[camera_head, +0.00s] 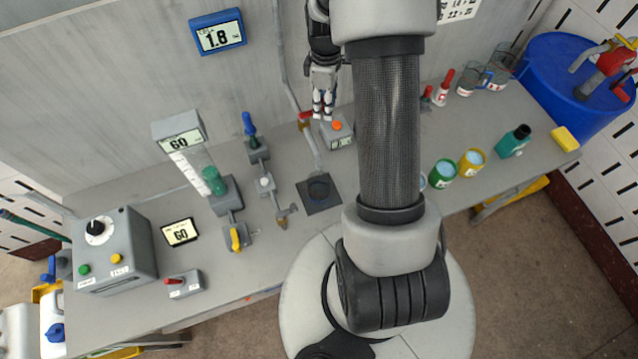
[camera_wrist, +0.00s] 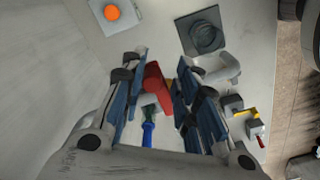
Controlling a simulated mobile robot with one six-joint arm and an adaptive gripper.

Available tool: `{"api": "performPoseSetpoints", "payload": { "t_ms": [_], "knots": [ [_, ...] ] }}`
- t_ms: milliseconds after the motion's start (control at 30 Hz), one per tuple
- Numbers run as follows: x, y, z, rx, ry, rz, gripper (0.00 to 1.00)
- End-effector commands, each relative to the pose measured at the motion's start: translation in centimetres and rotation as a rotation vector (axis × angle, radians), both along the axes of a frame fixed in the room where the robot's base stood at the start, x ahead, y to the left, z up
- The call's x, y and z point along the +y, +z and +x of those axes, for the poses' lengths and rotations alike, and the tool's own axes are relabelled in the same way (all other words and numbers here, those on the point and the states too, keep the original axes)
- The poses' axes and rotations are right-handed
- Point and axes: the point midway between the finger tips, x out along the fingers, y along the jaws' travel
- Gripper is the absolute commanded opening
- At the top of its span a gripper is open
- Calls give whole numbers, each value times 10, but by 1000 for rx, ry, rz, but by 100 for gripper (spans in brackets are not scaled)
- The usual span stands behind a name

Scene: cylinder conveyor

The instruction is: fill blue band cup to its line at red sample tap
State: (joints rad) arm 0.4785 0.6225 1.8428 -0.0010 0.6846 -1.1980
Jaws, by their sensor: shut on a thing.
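My gripper (camera_head: 323,108) is shut on the red handle of the sample tap (camera_head: 305,118), at the back of the bench. In the wrist view the red handle (camera_wrist: 157,84) lies between the fingers of my gripper (camera_wrist: 162,68). A grey spout (camera_head: 313,150) runs from the tap towards a dark square pad with a ring (camera_head: 320,204), also seen in the wrist view (camera_wrist: 219,22). I make out no cup on the pad. A cup with a bluish edge (camera_head: 422,182) shows partly behind my arm; its band and line are hidden.
A green cup (camera_head: 443,178) and a yellow cup (camera_head: 470,167) stand right of my arm. An orange-button box (camera_head: 341,141) sits beside the tap. Valves, a level tube and a control box (camera_head: 125,262) fill the left. A blue tub (camera_head: 560,75) stands right.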

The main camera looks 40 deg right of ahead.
Motion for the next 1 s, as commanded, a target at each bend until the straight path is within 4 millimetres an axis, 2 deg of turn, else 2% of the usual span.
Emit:
{"api": "performPoseSetpoints", "payload": {
  "t_ms": [33,700,1000],
  "knots": [
    [-2,4,4,-22,-53,-10,8],
    [17,4,-19,-23,-577,-7,7],
    [18,4,-20,-23,-613,-7,7]
  ]
}}
